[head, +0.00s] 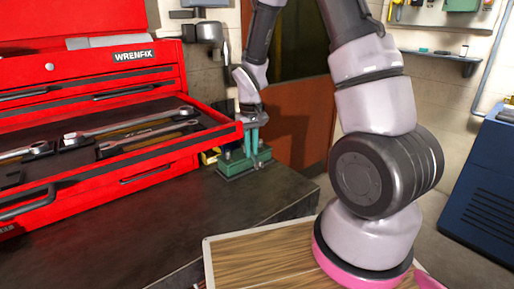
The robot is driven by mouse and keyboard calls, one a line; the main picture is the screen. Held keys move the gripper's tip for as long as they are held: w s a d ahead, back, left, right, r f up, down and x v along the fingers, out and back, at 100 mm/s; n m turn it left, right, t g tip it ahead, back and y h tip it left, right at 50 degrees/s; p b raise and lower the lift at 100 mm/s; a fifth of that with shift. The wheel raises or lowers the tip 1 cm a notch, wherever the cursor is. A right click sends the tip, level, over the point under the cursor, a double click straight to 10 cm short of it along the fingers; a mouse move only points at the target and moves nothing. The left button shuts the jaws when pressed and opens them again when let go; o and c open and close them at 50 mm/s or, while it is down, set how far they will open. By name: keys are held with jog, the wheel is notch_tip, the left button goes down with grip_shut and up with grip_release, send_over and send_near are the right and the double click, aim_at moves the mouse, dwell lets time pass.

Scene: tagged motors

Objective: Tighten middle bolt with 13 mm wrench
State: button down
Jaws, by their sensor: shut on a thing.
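A green block (236,168) stands on the dark bench, just right of the open drawer, with several small upright bolts on top. My gripper (251,146) points down at this block, its teal fingers close together. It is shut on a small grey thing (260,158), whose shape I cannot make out. The middle bolt is hidden or too small to tell apart. In the open red drawer lie several wrenches, among them one at the front (150,137) and one behind (128,124). Their sizes cannot be read.
The red tool chest (90,72) fills the left, its open drawer reaching close to my gripper. The dark bench top (140,215) is clear in front. A wooden board (260,255) with a pale rim lies at the bottom. A blue cabinet (480,200) stands at right.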

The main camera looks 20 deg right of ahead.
jog(key=shift+a+m, duration=0.75)
jog(key=shift+m, duration=0.45)
jog(key=shift+a, duration=0.1)
jog(key=shift+w+a+m, duration=0.2)
jog(key=shift+a+m, duration=0.45)
jog(key=shift+m, duration=0.45)
jog(key=shift+w+a+m, duration=0.3)
jog(key=shift+a+m, duration=0.4)
jog(key=shift+m, duration=0.5)
jog(key=shift+d, duration=0.1)
jog(key=shift+s+d+n, duration=0.1)
jog(key=shift+n, duration=0.2)
